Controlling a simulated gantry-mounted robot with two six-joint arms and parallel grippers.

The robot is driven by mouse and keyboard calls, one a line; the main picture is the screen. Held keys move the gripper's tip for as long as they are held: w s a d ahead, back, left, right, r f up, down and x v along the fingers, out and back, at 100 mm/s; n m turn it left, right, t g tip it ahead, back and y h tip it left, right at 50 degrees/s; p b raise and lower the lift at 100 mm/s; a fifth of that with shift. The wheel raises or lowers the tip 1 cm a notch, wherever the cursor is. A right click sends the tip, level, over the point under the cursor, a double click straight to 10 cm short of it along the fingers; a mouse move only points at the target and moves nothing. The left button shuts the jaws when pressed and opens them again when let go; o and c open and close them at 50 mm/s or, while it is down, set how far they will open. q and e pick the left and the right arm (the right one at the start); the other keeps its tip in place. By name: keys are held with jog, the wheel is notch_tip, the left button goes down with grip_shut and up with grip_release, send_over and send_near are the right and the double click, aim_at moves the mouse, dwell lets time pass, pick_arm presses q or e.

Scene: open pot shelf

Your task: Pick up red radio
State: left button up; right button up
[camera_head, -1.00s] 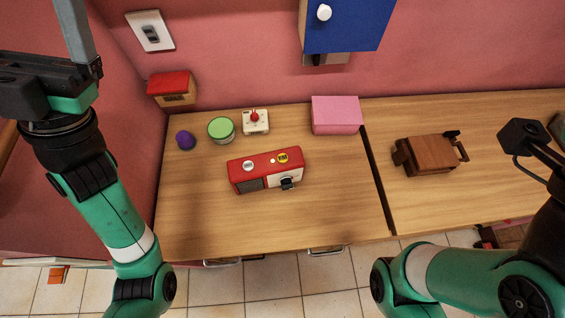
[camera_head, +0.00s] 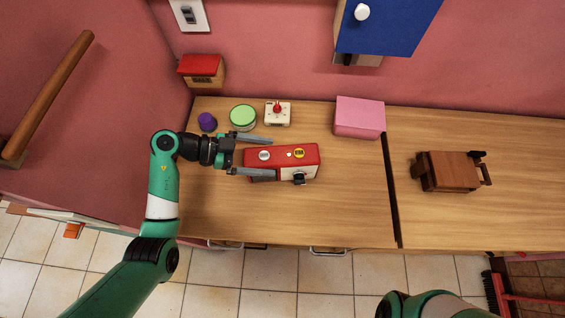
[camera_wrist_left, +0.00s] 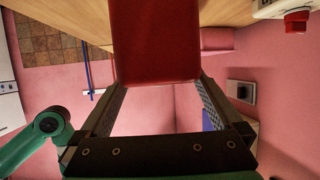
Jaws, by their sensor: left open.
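The red radio (camera_head: 281,157) lies on the wooden counter in the head view, with round white and yellow stickers on its red face and a pale panel at its front right. My left gripper (camera_head: 272,157) is open at the radio's left end, one finger on the far side and one on the near side. In the left wrist view the radio's red end (camera_wrist_left: 155,45) sits between the two spread fingers; I cannot tell whether they touch it. In the head view, only green links of my right arm show at the bottom edge, and its gripper is out of view.
A green round tin (camera_head: 243,116), a purple ball-like thing (camera_head: 207,122) and a white box with a red knob (camera_head: 278,114) stand behind the radio. A pink box (camera_head: 359,118) is at the back right. A brown wooden piece (camera_head: 450,171) is farther right. The counter's front is clear.

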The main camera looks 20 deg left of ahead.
aim_at(275, 155)
pick_arm(q)
jog(key=b+x, duration=0.2)
jog(key=x, duration=0.2)
jog(key=shift+w+d, duration=0.1)
jog(key=shift+w, duration=0.05)
jog(key=shift+w+d, duration=0.25)
jog(key=shift+d, duration=0.15)
jog(key=shift+a, duration=0.1)
jog(key=shift+c, duration=0.3)
jog(key=shift+r, duration=0.15)
grip_shut()
